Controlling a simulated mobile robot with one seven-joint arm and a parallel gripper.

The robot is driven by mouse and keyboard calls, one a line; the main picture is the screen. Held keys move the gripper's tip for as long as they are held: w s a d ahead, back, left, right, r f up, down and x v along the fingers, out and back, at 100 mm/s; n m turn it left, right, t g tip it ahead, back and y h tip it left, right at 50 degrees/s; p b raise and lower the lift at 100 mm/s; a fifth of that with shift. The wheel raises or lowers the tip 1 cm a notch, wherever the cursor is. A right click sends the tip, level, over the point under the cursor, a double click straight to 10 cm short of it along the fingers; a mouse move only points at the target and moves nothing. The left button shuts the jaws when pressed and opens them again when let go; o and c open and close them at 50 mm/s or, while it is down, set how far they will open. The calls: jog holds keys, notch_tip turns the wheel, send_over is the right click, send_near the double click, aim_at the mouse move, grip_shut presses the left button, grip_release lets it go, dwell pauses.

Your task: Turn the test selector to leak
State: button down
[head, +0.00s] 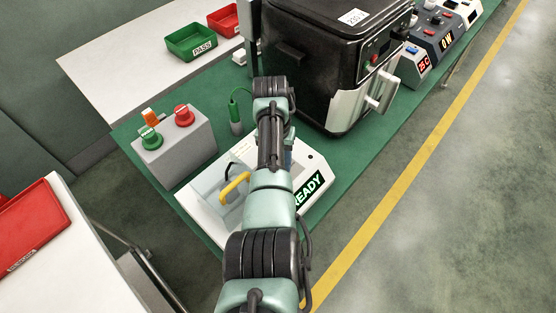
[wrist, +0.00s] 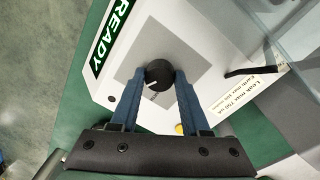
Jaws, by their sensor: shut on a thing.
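The test selector (wrist: 158,75) is a round black knob with a light pointer mark, on a grey square panel in the wrist view. My gripper (wrist: 154,84) has its two blue fingers on either side of the knob and is shut on it. The tester (head: 314,166) is a white unit with a lit READY display (head: 308,192), which also shows in the wrist view (wrist: 112,35). In the head view my arm hides the selector. Labels around the knob are not readable; a printed label (wrist: 250,97) beside the clear cover mentions leak and earth limits.
A grey box with green and red knobs (head: 178,150) stands to the left. A black fryer (head: 318,60) stands behind. Green (head: 190,42) and red (head: 224,20) trays lie at the back.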

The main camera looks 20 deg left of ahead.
jog(key=shift+r+m, duration=0.1)
jog(key=shift+m, duration=0.4)
jog(key=shift+c, duration=1.9)
grip_release()
notch_tip(320, 180, up, 13)
jog(key=shift+a+b, duration=0.3)
jog(key=shift+a, duration=0.05)
